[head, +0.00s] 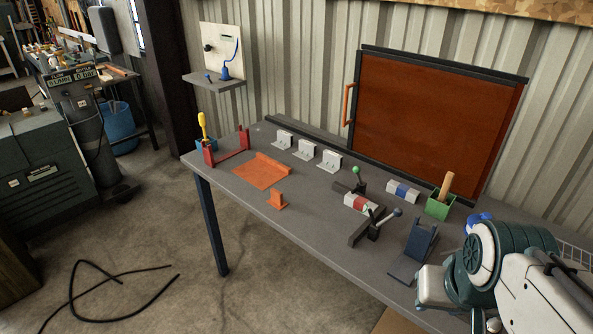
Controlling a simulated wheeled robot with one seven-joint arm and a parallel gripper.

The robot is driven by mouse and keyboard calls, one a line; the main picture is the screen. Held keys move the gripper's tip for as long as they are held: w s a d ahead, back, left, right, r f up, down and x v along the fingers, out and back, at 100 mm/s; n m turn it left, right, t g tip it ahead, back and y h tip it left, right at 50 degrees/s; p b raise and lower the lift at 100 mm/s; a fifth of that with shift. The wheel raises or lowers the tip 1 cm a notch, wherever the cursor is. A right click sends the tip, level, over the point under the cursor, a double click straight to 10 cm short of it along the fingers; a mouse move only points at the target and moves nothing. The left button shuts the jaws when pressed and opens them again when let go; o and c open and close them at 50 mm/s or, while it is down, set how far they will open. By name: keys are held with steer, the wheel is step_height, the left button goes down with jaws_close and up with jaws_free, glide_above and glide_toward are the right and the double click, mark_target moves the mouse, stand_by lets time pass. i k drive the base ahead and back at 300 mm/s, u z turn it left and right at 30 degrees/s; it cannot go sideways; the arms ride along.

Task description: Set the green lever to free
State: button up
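The green lever (357,171) stands on the grey bench, right of its middle. It has a green ball knob on a short stalk, rising from a dark base (359,187); it looks near upright, with its knob tilted slightly to the left. No "free" marking can be read in this view. A second lever (396,212) with a grey-blue knob stands nearer me, its stalk leaning to the right. My arm comes in at the lower right, well to the right of the green lever and apart from it. I cannot make out my gripper's fingers.
A red-and-white block (361,203) sits between the levers; a blue-and-white block (402,191) and green box (440,206) stand right. A dark blue stand (416,250) is near my arm. Bench (310,222) front is clear.

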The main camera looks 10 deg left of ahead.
mark_target(356, 169)
steer(key=u, duration=1.55)
steer(key=k, duration=0.75)
steer(key=z, duration=0.95)
steer(key=i, duration=1)
steer(key=u, duration=0.05)
steer(key=k, duration=0.5)
steer(key=u, duration=1.45)
steer(key=i, duration=1.1)
steer(key=z, duration=0.05)
